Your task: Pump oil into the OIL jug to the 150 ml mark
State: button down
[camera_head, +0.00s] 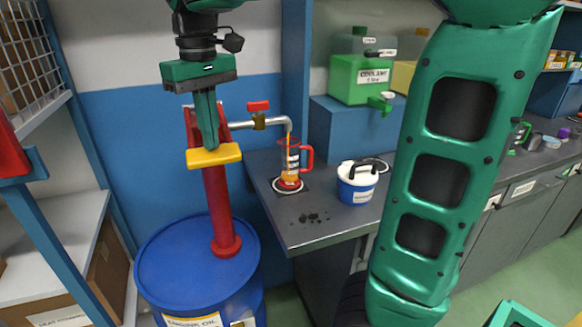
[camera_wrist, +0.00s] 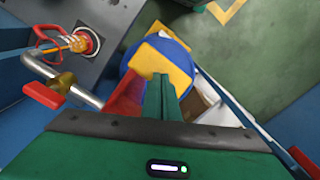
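The red oil pump (camera_head: 217,205) stands on the blue engine-oil drum (camera_head: 195,262) and has a yellow handle pad (camera_head: 213,156). My gripper (camera_head: 210,147) points down with its fingers together, tips at the top of the pad. They seem to touch it, not grip it. The wrist view shows the closed fingers (camera_wrist: 160,78) over the yellow pad (camera_wrist: 165,62). The clear jug (camera_head: 290,168) with a red handle stands under the metal spout (camera_head: 277,123). An amber stream falls into it and amber oil shows inside. The level against the marks is too small to read.
A valve with a red lever (camera_head: 258,106) sits on the spout pipe. A blue-and-white tub (camera_head: 357,183) and dark crumbs (camera_head: 313,217) are on the grey bench (camera_head: 330,225). A green coolant container (camera_head: 362,80) stands behind. A shelf rack (camera_head: 62,240) is at left.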

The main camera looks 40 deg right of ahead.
notch_tip(320, 180, up, 10)
dwell(1.5)
jog(key=shift+f, duration=0.1)
dwell(0.4)
jog(key=shift+f, duration=2)
jog(key=shift+a+f, duration=0.1)
jog(key=shift+f, duration=1.4)
